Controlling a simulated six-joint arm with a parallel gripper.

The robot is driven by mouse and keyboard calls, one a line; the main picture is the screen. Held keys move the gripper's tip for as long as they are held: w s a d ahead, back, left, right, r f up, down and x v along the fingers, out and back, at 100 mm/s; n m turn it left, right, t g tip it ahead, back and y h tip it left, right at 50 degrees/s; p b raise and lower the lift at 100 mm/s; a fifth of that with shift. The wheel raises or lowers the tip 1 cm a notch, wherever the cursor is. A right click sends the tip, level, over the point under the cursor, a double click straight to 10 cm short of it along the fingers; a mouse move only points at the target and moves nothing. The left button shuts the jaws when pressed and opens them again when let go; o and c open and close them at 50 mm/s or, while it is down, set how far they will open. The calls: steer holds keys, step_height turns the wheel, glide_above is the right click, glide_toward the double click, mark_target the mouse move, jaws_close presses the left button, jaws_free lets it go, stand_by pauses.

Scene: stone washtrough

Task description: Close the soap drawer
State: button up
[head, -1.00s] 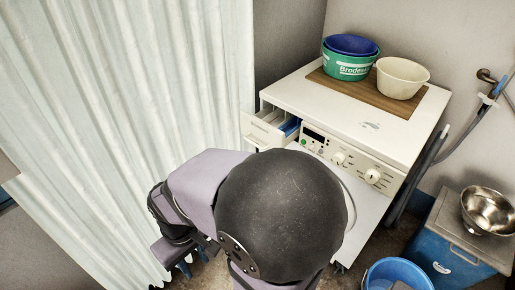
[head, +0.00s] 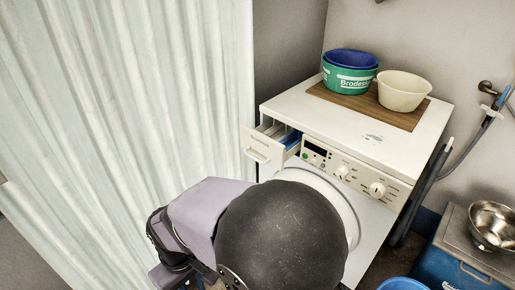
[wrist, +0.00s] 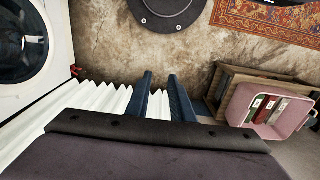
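The soap drawer (head: 262,146) is pulled out at the upper left of the white washing machine (head: 380,150) in the head view. Its white front with a handle stands clear of the control panel, and blue shows inside. My gripper (wrist: 160,76) shows in the wrist view as two dark blue fingers, apart and empty, over the floor. In the head view my arm is low in front of the machine and the fingers are not visible. The wrist view shows part of the machine's round door (wrist: 24,45) at the left, but not the drawer.
A white curtain (head: 120,120) hangs left of the drawer. Basins (head: 348,82) stand on a wooden board on the machine. A blue bucket (head: 403,284) and a steel bowl (head: 492,225) are at right. A pink crate (wrist: 245,105) shows in the wrist view.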

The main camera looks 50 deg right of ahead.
steer(key=shift+f, duration=0.25)
jaws_close()
step_height(320, 180, down, 9)
steer(key=s+g+b, duration=0.3)
steer(key=w+d+f+n+g+h+b, duration=0.1)
steer(key=w+d+f+n+h, duration=0.1)
steer(key=w+d+n+h, duration=0.3)
steer(key=w+d+f+n+b, duration=0.1)
steer(key=w+d+f, duration=0.2)
steer(key=d, duration=0.3)
steer(key=w+d+r+n+t+h, duration=0.2)
steer(key=w+d+r+n+h, duration=0.35)
steer(key=w+d, duration=0.5)
steer(key=w+d+r+n+t+h, duration=0.1)
steer(key=w+d+r+n+h, duration=0.1)
steer(key=r, duration=0.4)
steer(key=w+d+r+n+t+h, duration=0.1)
steer(key=w+d+r+n+h, duration=0.1)
steer(key=r, duration=0.5)
steer(key=w+n+h, duration=0.1)
steer(key=w+n, duration=0.1)
steer(key=shift+r+n, duration=0.2)
steer(key=shift+n, duration=0.15)
